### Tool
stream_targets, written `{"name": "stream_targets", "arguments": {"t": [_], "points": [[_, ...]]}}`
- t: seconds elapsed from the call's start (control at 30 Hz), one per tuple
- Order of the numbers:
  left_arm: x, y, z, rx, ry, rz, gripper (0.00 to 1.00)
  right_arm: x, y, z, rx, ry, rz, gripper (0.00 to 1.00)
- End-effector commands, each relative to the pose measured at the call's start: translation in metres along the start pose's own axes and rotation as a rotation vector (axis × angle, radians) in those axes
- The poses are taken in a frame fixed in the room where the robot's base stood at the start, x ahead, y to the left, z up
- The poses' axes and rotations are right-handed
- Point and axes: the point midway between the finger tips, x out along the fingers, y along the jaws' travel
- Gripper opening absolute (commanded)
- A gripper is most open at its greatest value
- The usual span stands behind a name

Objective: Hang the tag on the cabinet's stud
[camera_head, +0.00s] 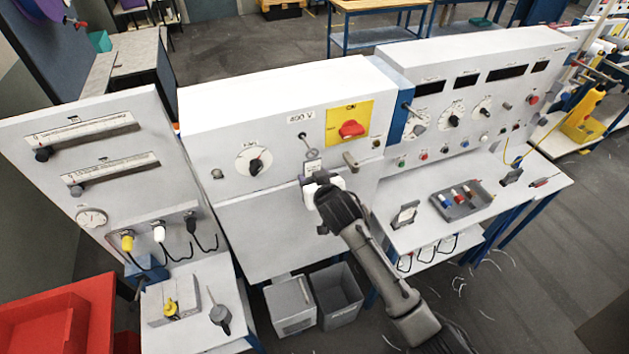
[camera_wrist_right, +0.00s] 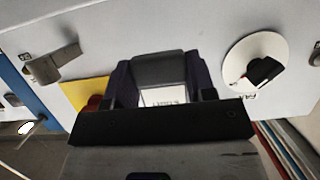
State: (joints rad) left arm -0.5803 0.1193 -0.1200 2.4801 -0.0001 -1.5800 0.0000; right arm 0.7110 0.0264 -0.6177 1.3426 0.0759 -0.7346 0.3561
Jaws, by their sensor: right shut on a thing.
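The white cabinet (camera_head: 225,118) carries a "400 V" label, and a small stud (camera_head: 304,137) shows just below that label. The tag (camera_head: 313,166) is a small white plate with dark print, close in front of the cabinet face just below the stud. My right gripper (camera_head: 318,180) is shut on the tag from below. In the right wrist view the tag (camera_wrist_right: 163,97) shows between the fingers of the gripper (camera_wrist_right: 165,85). I cannot tell whether the tag touches the stud; in the wrist view the stud is hidden. My left gripper is not in view.
A red switch on a yellow plate (camera_head: 360,108) and a lever handle (camera_head: 350,161) sit right of the tag; a black-and-white dial (camera_head: 253,160) sits left. A grey tray (camera_head: 481,207) lies on the right bench.

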Motion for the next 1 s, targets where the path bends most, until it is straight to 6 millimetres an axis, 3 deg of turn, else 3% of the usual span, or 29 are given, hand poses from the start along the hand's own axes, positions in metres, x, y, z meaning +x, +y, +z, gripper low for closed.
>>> {"name": "stream_targets", "arguments": {"t": [1.0], "points": [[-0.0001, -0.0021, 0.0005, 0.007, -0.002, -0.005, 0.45, 0.005, 0.0001, 0.0024, 0.0, 0.0, 0.0, 0.22]]}}
